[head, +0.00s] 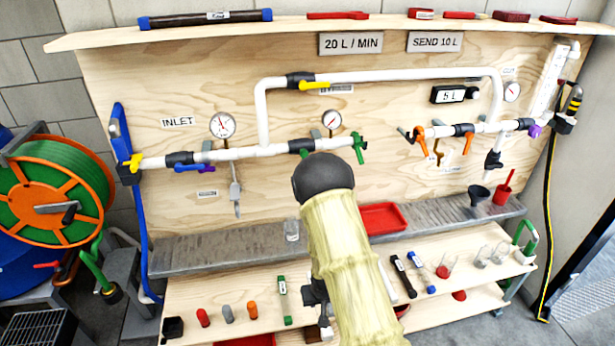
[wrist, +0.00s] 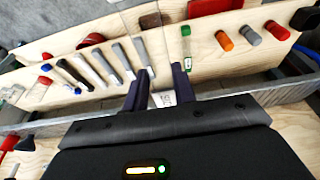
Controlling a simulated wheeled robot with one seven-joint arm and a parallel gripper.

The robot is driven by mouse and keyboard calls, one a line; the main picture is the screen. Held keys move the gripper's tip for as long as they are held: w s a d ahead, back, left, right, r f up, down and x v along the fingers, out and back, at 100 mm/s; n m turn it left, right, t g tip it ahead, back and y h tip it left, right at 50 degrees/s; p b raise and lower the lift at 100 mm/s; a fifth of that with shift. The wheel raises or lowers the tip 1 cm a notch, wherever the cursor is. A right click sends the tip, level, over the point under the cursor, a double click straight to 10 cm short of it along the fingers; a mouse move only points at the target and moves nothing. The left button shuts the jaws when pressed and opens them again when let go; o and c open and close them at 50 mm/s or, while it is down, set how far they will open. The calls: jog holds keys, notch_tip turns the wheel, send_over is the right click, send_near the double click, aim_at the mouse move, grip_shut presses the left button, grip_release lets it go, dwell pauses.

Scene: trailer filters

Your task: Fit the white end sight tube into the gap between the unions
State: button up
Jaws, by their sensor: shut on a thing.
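My arm in its pale yellow sleeve crosses the middle of the head view. A dark part of my gripper (head: 317,292) shows beside it, low over the bench; the sleeve hides the rest. In the wrist view my gripper (wrist: 160,88) has its two dark fingers around a clear tube (wrist: 146,58), with a small white part (wrist: 163,99) between them. Whether that is the tube's white end I cannot tell. On the board, the pipe line is broken between the green-handled valve (head: 359,147) and the orange-handled valve (head: 421,141). That gap is empty.
A grey ledge (head: 200,252) runs under the board, with a red tray (head: 384,217) on it. The lower shelf holds a green-ended tube (head: 283,300), a black-ended tube (head: 403,275), a blue-ended tube (head: 422,272) and several small caps. A hose reel (head: 52,200) stands left.

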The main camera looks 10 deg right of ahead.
jog(key=s+f, duration=0.3)
jog(key=f, duration=1)
jog(key=shift+s+f, duration=0.3)
jog(key=shift+s, duration=0.1)
jog(key=shift+w+d, duration=0.1)
jog(key=shift+d, duration=0.05)
